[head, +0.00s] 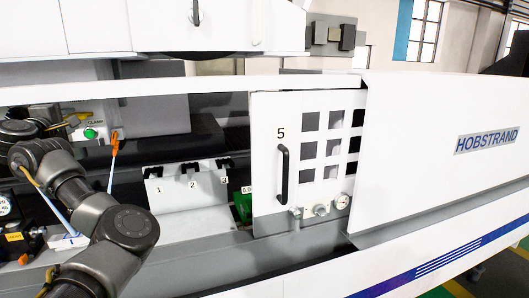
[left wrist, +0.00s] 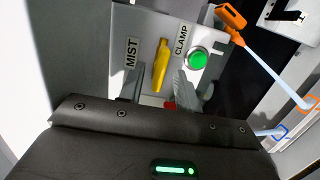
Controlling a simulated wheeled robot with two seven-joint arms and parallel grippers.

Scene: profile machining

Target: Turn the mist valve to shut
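The mist valve has a yellow lever handle (left wrist: 160,66) on a grey panel beside the word MIST in the left wrist view. The lever stands nearly upright in that picture, leaning slightly. My left gripper (left wrist: 159,88) is open, with one grey finger to each side of the lever's lower end. I cannot tell whether either finger touches it. In the head view my left arm comes in from the left and its wrist reaches the panel, where the lever is small and partly hidden. My right gripper is in neither view.
A green button (left wrist: 198,60) marked CLAMP sits right of the lever; it also shows in the head view (head: 90,133). An orange-headed tool (left wrist: 231,16) with a pale stem hangs close by. A white door (head: 268,170) marked 5 and numbered slots (head: 190,190) stand farther right.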

